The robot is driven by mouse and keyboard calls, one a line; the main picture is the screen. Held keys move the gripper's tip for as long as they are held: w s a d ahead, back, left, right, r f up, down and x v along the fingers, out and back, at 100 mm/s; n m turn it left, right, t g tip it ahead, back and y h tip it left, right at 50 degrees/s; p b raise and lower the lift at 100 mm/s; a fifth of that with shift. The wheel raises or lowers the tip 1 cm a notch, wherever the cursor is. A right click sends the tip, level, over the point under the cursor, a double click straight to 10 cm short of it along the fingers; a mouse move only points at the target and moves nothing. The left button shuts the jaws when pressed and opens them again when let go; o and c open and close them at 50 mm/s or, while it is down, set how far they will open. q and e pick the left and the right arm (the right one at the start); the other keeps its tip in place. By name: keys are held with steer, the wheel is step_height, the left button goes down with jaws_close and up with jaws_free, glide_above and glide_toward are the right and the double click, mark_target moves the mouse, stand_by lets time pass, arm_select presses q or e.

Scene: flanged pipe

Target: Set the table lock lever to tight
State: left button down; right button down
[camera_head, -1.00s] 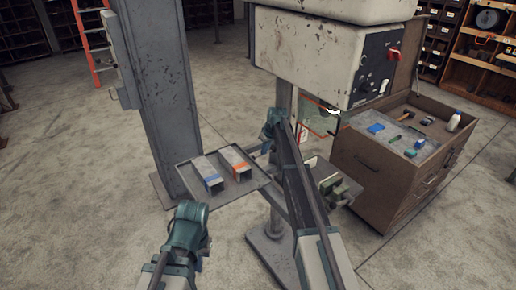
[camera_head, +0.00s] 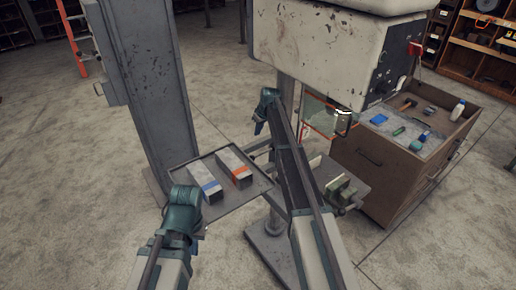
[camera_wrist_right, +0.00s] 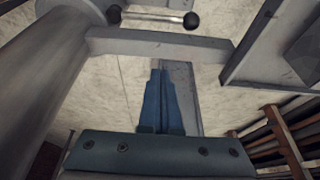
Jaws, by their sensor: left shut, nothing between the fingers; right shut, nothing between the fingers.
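A lever (camera_wrist_right: 155,17) shows at the top of the right wrist view, a pale bar with black ball ends. It sits by a grey round column (camera_wrist_right: 50,75) and lies roughly level in the picture. I cannot tell its tight or loose setting. My right gripper (camera_wrist_right: 161,75) is shut and empty below the lever, apart from it in the picture. In the head view the right gripper (camera_head: 259,127) is beside the machine column, and I cannot make out the lever there. My left gripper (camera_head: 200,230) is shut and empty in front of the tray; its fingers are mostly hidden.
A grey tray (camera_head: 232,206) holds two blocks, one blue-banded (camera_head: 206,184) and one orange-banded (camera_head: 236,168). A brown cabinet (camera_head: 375,170) with tools stands at right.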

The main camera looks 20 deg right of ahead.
steer(key=shift+f, duration=0.1)
